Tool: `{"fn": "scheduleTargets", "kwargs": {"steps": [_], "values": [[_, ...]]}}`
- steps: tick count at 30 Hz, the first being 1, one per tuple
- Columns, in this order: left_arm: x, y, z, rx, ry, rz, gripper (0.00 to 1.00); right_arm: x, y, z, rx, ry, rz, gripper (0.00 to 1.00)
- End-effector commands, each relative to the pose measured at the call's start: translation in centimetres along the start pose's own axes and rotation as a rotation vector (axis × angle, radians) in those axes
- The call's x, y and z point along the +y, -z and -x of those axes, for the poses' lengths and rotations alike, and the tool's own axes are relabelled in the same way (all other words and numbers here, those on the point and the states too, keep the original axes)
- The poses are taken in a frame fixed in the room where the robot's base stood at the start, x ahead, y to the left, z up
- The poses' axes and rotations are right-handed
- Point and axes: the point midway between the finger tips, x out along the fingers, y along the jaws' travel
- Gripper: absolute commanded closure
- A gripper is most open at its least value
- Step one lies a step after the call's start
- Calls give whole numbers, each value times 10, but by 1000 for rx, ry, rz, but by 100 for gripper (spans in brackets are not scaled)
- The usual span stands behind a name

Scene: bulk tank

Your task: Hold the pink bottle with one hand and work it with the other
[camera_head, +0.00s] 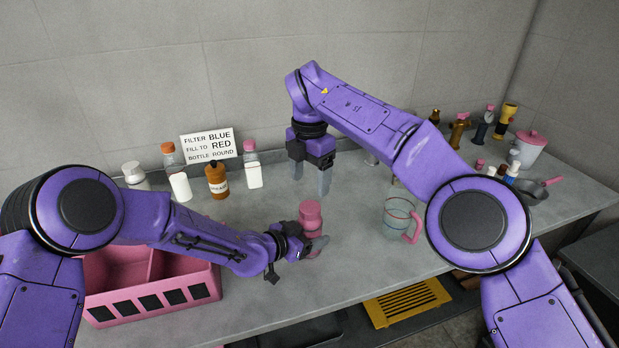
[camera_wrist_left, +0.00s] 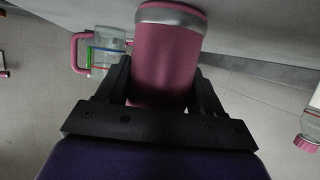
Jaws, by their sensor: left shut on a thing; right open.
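The pink bottle (camera_head: 311,212) stands upright near the front of the counter in the head view. My left gripper (camera_head: 312,246) is shut around its lower part. In the left wrist view the pink bottle (camera_wrist_left: 165,60), with a grey band near one end, sits between the fingers of the left gripper (camera_wrist_left: 165,95). My right gripper (camera_head: 322,180) is open and empty, pointing down above and slightly right of the bottle, apart from it. The bottle's lower part is partly hidden by the left gripper.
A pink divided crate (camera_head: 150,305) is at front left. A clear measuring jug (camera_head: 396,218) with a pink handle stands right of the bottle. Several bottles stand by a sign (camera_head: 208,146) along the wall. A pink-lidded pot (camera_head: 527,150) and more bottles are at back right.

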Motion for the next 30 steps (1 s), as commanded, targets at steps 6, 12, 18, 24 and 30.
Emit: {"fn": "scheduleTargets", "kwargs": {"steps": [6, 12, 18, 24, 30], "values": [[0, 1, 0, 2, 0, 0, 100, 0, 0, 0, -1, 0, -576, 27], [0, 1, 0, 2, 1, 0, 100, 0, 0, 0, 0, 0, -832, 27], [0, 1, 0, 2, 1, 0, 100, -1, 0, -24, 0, 4, -860, 27], [0, 1, 0, 2, 1, 0, 100, 0, 0, -61, 1, 3, -858, 27], [0, 1, 0, 2, 1, 0, 100, 0, 0, -79, 0, 0, -857, 27]]}}
